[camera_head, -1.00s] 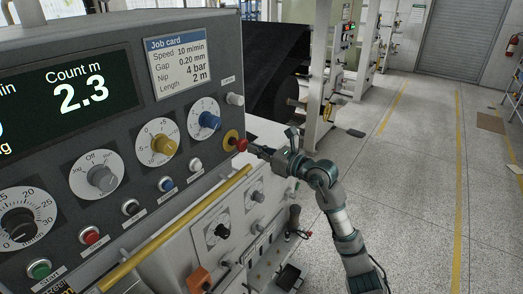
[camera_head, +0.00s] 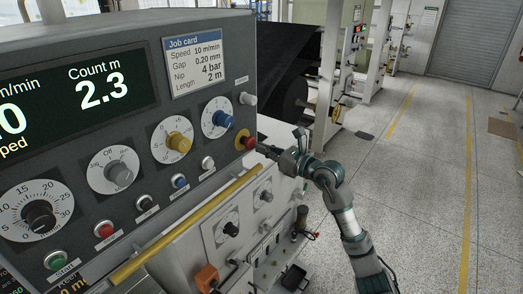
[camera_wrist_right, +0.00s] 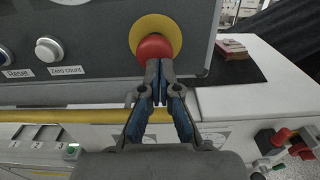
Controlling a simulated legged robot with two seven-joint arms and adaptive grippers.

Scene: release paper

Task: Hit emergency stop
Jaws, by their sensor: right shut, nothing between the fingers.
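The emergency stop is a red mushroom button (camera_head: 249,142) on a yellow round plate (camera_head: 240,137) at the right end of the grey control panel. In the right wrist view the red button (camera_wrist_right: 155,47) sits in front of its yellow disc (camera_wrist_right: 156,33). My right gripper (camera_head: 262,149) is shut and empty, its tips at the button's right side in the head view. In the wrist view the fingertips (camera_wrist_right: 159,64) overlap the button's lower edge; whether they touch is hard to tell. My left gripper is out of view.
The panel carries several knobs, small buttons and a display (camera_head: 80,100) reading Count 2.3 m and "...pped". A yellow rail (camera_head: 190,225) runs below the panel. Open floor (camera_head: 430,200) lies to the right.

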